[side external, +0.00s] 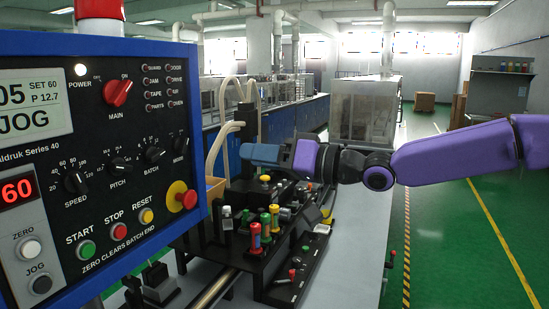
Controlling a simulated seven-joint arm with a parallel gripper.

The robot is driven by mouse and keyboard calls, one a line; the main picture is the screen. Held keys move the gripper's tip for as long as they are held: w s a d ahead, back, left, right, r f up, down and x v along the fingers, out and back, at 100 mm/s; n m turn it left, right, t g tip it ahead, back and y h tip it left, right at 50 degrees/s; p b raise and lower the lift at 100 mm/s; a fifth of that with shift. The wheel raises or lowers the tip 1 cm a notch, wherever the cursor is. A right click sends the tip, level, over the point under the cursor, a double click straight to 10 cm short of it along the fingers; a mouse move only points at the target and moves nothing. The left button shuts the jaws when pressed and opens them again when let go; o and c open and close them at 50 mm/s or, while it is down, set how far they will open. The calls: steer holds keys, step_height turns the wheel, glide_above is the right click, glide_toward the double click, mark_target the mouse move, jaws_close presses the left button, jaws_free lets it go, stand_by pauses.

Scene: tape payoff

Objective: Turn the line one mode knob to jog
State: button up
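The mode knob (181,145) is a small black knob at the right of the blue-framed control panel (130,215). Its label above is too small to read with certainty, and its pointer direction is unclear. The panel's display (32,107) is cut off at the left and reads JOG, SET 60 and P 12.7. My gripper (246,153), blue at its tip, points left towards the panel. It stands to the right of the knob, apart from it in the picture. I see its fingers edge-on, so their opening is hidden, and nothing shows held in them.
Beside the knob are the batch (154,155) and pitch (121,166) knobs. A red stop mushroom button (186,198) on yellow sits below, and a red main switch (117,92) above. A machine with coloured cylinders (265,225) stands below my gripper.

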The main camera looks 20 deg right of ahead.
steer(key=shift+v, duration=1.25)
steer(key=s+d+f+n+g+h, duration=0.25)
steer(key=s+d+f, duration=0.25)
steer(key=s+f, duration=0.25)
steer(key=s+d+f+n+g+h, duration=0.2)
steer(key=s+d+f+g+h, duration=0.25)
steer(key=s+f, duration=0.35)
steer(key=s+d+f+n+g+h, duration=0.2)
steer(key=s+d+f, duration=0.3)
steer(key=s+d, duration=0.4)
steer(key=s+d+f+n+g+h, duration=0.3)
steer(key=s+d+f, duration=0.2)
steer(key=s+d, duration=0.4)
steer(key=shift+s+g, duration=0.3)
steer(key=shift+s, duration=0.45)
steer(key=shift+d+f, duration=0.1)
